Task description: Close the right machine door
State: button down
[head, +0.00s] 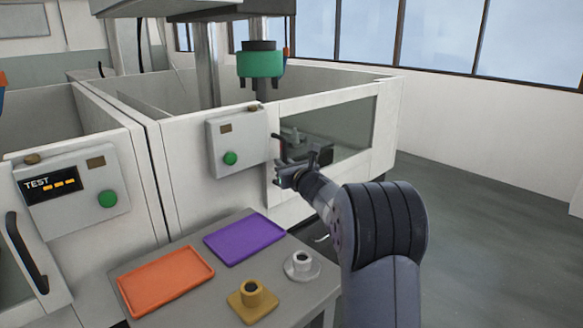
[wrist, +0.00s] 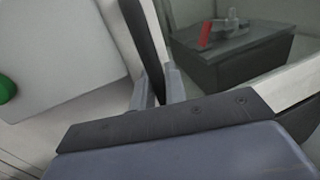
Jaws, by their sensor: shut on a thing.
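The right machine's door (head: 368,152) has a white frame and a large window. It stands across the front opening, its left edge close to the control panel; I cannot tell whether a small gap is left. Its dark upright handle (head: 276,144) is at that left edge, partly hidden by my gripper. My gripper (head: 289,177) is at the handle's lower part. In the wrist view the dark handle (wrist: 148,35) runs down between my two fingers (wrist: 158,90), which are shut on it.
A green start button (head: 230,158) is on the right machine's control panel (head: 238,140). A grey table stands in front with an orange tray (head: 165,280), a purple tray (head: 244,239), a yellow holder (head: 252,300) and a white holder (head: 301,264). The floor at right is clear.

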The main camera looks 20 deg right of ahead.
jog(key=shift+a+r, duration=0.1)
jog(key=shift+r, duration=0.1)
jog(key=c, duration=1.5)
grip_release()
jog(key=shift+w+a+f, duration=0.1)
jog(key=shift+w+f, duration=0.1)
jog(key=shift+w, duration=0.05)
jog(key=v, duration=1)
jog(key=shift+s+b, duration=0.3)
jog(key=shift+s, duration=0.1)
jog(key=x, duration=1.1)
jog(key=shift+p, duration=0.35)
jog(key=shift+s+d, duration=0.45)
jog(key=shift+s, duration=0.1)
